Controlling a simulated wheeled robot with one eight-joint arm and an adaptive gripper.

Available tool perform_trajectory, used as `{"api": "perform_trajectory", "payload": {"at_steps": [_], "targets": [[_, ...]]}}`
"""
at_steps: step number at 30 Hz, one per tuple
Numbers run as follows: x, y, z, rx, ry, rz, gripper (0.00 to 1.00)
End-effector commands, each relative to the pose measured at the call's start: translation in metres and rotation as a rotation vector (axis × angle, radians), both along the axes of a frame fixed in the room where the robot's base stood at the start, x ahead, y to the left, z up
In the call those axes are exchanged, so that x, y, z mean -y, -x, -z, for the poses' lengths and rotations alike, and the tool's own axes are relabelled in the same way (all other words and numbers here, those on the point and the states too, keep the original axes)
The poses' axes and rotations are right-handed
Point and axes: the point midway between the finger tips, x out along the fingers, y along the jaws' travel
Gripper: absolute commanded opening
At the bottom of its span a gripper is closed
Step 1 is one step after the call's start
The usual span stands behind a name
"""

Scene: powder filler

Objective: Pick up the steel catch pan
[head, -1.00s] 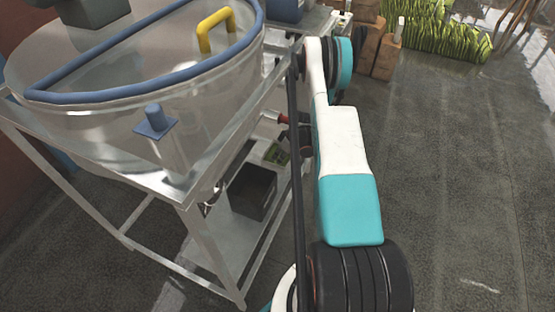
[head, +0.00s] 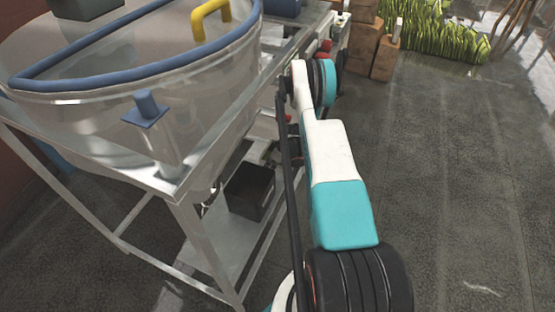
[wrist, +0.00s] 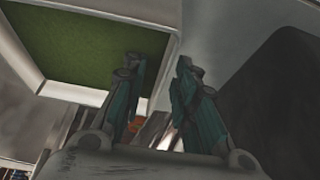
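In the wrist view, a square, pale-rimmed tray (wrist: 82,93) with a flat green inside fills the upper left. It may be the steel catch pan, but I cannot tell for certain. My gripper (wrist: 158,68) is open, with its two teal-and-grey fingers apart and nothing visibly held between them. The left fingertip overlaps the tray's near right corner in the picture; I cannot tell whether it touches. In the head view my gripper is mostly hidden by the machine frame and my arm, and I cannot make out the pan there.
The filler's clear hopper (head: 75,120) stands on a metal frame (head: 205,245) at left. A black box (head: 250,190) sits on its lower shelf; a dark shape (wrist: 285,90) fills the wrist view's right. Wooden blocks (head: 363,48) stand behind. The floor (head: 460,170) at right is clear.

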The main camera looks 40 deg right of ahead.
Motion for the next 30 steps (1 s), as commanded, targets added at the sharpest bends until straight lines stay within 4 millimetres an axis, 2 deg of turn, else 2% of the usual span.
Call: {"api": "perform_trajectory", "payload": {"at_steps": [25, 26, 29, 30], "targets": [[0.0001, 0.0002, 0.0045, 0.000, 0.000, 0.000, 0.27], [0.0001, 0.0002, 0.0045, 0.000, 0.000, 0.000, 0.22], [0.0001, 0.0001, 0.0044, 0.000, 0.000, 0.000, 0.00], [0.0001, 0.0001, 0.0044, 0.000, 0.000, 0.000, 0.00]]}}
